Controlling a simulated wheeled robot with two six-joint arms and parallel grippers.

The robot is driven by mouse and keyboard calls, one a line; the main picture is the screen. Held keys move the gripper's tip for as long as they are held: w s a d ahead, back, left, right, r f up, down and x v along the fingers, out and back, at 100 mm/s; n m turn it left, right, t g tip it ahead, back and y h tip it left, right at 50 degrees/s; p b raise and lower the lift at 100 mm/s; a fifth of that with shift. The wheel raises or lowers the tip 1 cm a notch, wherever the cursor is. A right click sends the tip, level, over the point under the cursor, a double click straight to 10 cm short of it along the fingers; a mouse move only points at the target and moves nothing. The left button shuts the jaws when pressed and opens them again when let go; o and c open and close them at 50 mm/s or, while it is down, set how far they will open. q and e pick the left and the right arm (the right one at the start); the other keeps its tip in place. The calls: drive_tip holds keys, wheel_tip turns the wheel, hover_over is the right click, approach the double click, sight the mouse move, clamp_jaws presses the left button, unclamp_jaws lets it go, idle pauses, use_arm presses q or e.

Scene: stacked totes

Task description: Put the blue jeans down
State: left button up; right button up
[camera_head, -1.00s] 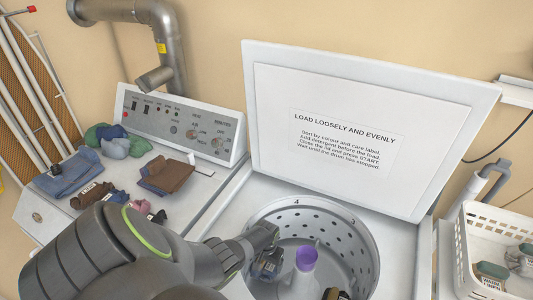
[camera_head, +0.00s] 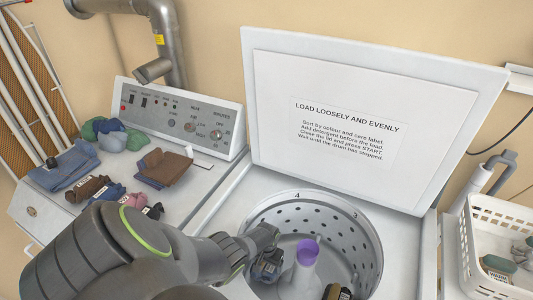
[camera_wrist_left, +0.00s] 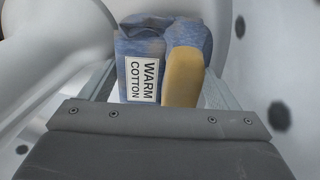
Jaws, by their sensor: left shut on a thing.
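My left gripper (camera_head: 266,266) reaches into the open washer drum (camera_head: 372,262), beside the pale agitator with the purple top (camera_head: 307,252). In the left wrist view its fingers (camera_wrist_left: 160,75) are shut on the blue jeans (camera_wrist_left: 140,46), a rolled mottled blue cloth with a white WARM COTTON label. A tan rounded piece (camera_wrist_left: 184,76) shows against the jeans' right side; I cannot tell what it is. In the head view the jeans are mostly hidden by the gripper. The pale drum wall with dark holes surrounds them. My right gripper is not in view.
The washer lid (camera_head: 360,160) stands open behind the drum. A dark labelled item (camera_head: 336,292) shows at the drum's near edge. Folded blue cloth (camera_head: 68,163), brown cloth (camera_head: 165,165) and several small garments lie on the left machine. A white basket (camera_head: 480,225) stands at right.

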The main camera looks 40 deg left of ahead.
sight(266, 266)
use_arm(q)
drive_tip(key=shift+f, duration=0.2)
drive_tip(key=o, duration=1.3)
drive_tip(key=shift+o, duration=0.2)
drive_tip(key=shift+r, duration=0.15)
drive_tip(key=shift+r+p, duration=0.3)
wheel_tip(266, 266, up, 12)
drive_tip(key=p, duration=0.6)
drive_tip(key=shift+r+p, duration=0.2)
drive_tip(key=shift+p, duration=0.15)
